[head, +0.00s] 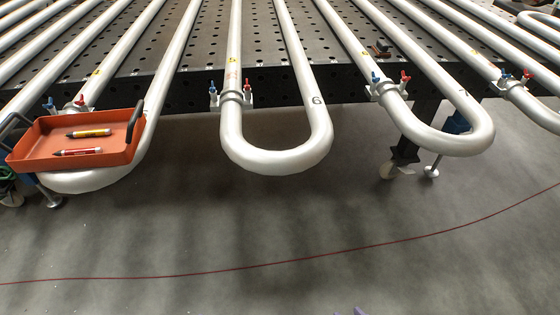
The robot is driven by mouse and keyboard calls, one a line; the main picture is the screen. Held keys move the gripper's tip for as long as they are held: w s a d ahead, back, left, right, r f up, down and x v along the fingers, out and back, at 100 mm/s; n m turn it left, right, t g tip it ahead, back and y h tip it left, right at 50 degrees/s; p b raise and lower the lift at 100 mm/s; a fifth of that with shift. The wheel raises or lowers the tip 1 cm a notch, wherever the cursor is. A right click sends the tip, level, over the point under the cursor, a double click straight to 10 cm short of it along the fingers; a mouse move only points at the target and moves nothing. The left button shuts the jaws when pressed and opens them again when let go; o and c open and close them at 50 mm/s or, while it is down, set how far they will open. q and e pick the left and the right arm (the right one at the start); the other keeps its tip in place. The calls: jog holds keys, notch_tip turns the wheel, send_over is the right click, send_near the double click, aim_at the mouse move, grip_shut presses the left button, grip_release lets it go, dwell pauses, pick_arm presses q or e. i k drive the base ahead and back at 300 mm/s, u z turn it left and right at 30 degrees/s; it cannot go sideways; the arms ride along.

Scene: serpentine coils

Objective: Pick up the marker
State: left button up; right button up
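Two markers lie in an orange tray (40,160) at the left of the head view. One marker (89,133) has a yellow body with dark ends. The other marker (78,152) is red and white and lies nearer the front of the tray. They lie apart from each other. The tray has dark handles and appears to rest on the bend of a pipe. Neither of my grippers can be made out in this view.
White serpentine pipes (275,163) with red and blue valves (248,92) run over a perforated black table (260,40), their bends overhanging its front edge. A red cable (300,260) crosses the grey floor (300,215). Small purple bits at the bottom edge are unclear.

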aim_at(93, 149)
jog(key=z, duration=0.65)
jog(key=i, duration=0.55)
jog(key=u, duration=1.9)
